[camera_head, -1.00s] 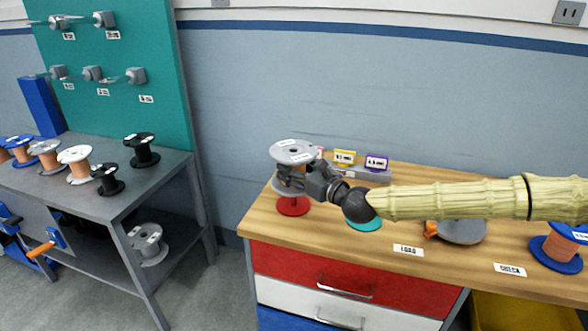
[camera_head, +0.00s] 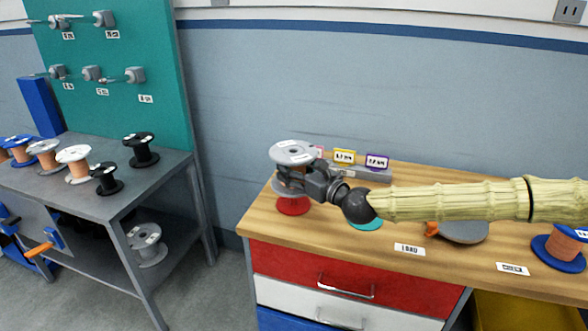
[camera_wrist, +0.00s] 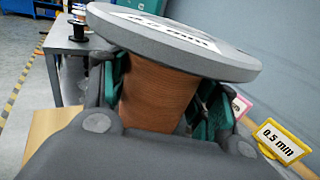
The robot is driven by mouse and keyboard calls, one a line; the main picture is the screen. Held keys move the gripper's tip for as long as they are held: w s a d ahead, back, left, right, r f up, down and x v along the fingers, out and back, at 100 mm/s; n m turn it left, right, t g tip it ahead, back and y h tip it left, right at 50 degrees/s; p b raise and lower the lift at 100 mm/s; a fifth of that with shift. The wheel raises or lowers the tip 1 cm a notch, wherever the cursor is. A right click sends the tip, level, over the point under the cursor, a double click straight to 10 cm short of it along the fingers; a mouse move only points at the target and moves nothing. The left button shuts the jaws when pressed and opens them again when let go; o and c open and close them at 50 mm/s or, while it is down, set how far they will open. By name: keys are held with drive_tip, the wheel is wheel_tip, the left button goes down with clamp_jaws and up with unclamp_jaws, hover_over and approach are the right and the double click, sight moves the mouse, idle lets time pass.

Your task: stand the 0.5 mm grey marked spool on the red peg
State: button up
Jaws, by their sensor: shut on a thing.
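The grey spool (camera_head: 293,152) with copper-coloured wire is upright in my gripper (camera_head: 300,178), over the red peg's round base (camera_head: 293,207) at the left end of the wooden bench. In the wrist view the grey spool (camera_wrist: 175,42) has a white label on its top flange that seems to read 0.5 mm. My gripper (camera_wrist: 160,95) is shut around its wire, with a teal pad on each side. The peg's shaft is hidden, and I cannot tell whether the lower flange touches the red base.
Pink, yellow (camera_head: 344,157) and purple (camera_head: 377,161) signs stand behind. A teal base (camera_head: 366,224) lies under my arm, with a grey disc (camera_head: 464,233) and a blue spool (camera_head: 562,246) further right. Several spools stand on the left grey table (camera_head: 120,205).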

drive_tip(key=shift+f+b, duration=2.55)
drive_tip(key=shift+b, duration=1.05)
idle(0.4)
drive_tip(key=shift+b, duration=0.35)
idle(0.7)
drive_tip(key=shift+s+f+b, duration=0.1)
drive_tip(key=shift+f+b, duration=0.95)
idle(0.7)
drive_tip(key=o, duration=1.6)
drive_tip(key=shift+c, duration=0.2)
drive_tip(key=shift+v, duration=6)
